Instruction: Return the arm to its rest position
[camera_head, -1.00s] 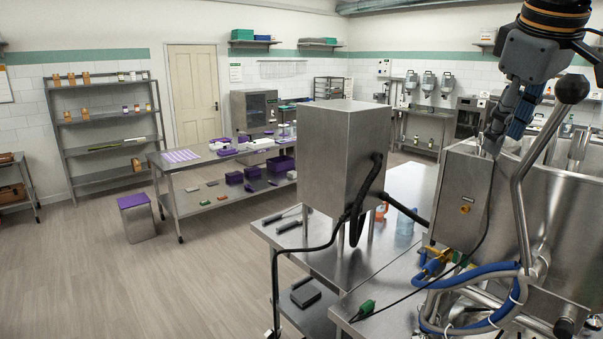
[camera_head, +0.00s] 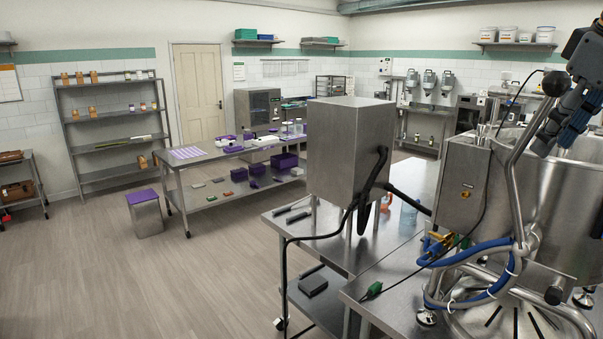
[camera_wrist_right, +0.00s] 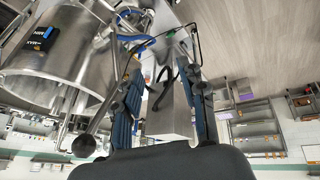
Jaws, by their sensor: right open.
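My right gripper (camera_head: 562,132) is at the right edge of the head view, in front of the large steel kettle (camera_head: 540,205). Its blue-padded fingers point down and left, with nothing held. In the right wrist view the two fingers stand apart with an open gap (camera_wrist_right: 157,75) between them. The kettle shows at the upper left of that view (camera_wrist_right: 75,55), with a black-knobbed lever beside the left finger. My left gripper is in neither view.
A steel box machine (camera_head: 345,150) stands on the near steel table (camera_head: 395,250). The lever with a black knob (camera_head: 555,83) rises close to my right gripper. Blue hoses (camera_head: 470,255) run in front of the kettle. The floor (camera_head: 150,285) at left is clear.

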